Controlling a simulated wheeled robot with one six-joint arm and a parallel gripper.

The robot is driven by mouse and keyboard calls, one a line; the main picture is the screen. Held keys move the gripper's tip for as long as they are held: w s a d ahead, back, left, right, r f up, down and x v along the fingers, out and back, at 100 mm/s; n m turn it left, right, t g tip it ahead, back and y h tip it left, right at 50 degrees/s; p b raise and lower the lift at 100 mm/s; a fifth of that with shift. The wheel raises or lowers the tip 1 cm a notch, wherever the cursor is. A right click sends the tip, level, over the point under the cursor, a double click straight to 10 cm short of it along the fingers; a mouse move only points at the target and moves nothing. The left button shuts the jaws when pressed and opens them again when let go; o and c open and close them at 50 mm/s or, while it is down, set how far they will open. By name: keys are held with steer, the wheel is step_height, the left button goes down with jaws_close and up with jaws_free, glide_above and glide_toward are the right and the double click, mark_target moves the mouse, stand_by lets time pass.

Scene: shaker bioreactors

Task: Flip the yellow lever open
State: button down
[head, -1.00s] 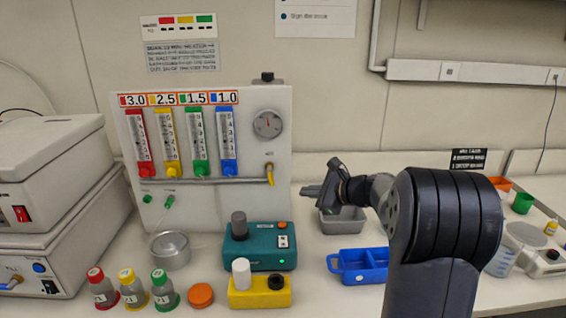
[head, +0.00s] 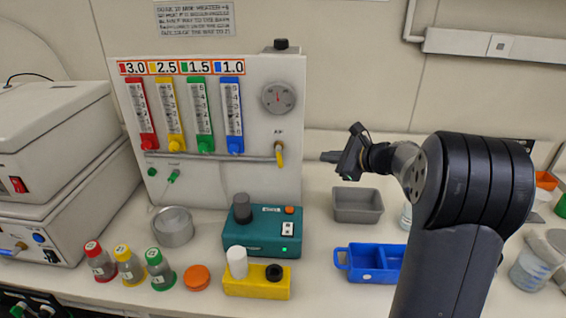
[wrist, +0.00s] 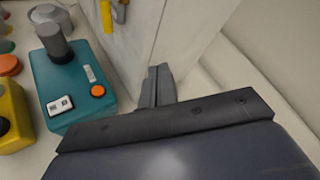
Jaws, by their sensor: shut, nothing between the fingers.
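The yellow lever (head: 280,156) hangs down from the valve at the right end of the pipe on the white flow-meter panel (head: 285,185). It also shows at the top edge of the wrist view (wrist: 107,15), partly cut off. My gripper (head: 328,157) is to the right of the lever, at about its height and apart from it. In the wrist view the two fingers (wrist: 158,75) are together, with nothing between them, beside the panel's side face.
A teal device (head: 262,240) stands in front of the panel, with a yellow block (head: 255,290) before it. A grey tray (head: 358,208) and a blue tray (head: 378,268) lie below my arm. Capped bottles stand at front left.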

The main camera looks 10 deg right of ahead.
steer(key=shift+w+a+f+b, duration=0.15)
steer(key=shift+a+f+b, duration=0.1)
steer(key=shift+a, duration=1.15)
steer(key=shift+w+a+f+b, duration=0.15)
steer(key=shift+a+b, duration=0.1)
steer(key=shift+a, duration=1.15)
steer(key=shift+w+a+f+b, duration=0.15)
steer(key=shift+a+b, duration=0.1)
steer(key=shift+a, duration=1.15)
steer(key=shift+a, duration=0.15)
steer(key=shift+a, duration=0.25)
steer(key=shift+a, duration=0.4)
steer(key=shift+d, duration=0.1)
steer(key=shift+d, duration=0.75)
steer(key=d, duration=0.5)
steer(key=shift+s+r, duration=0.3)
steer(key=shift+r, duration=0.05)
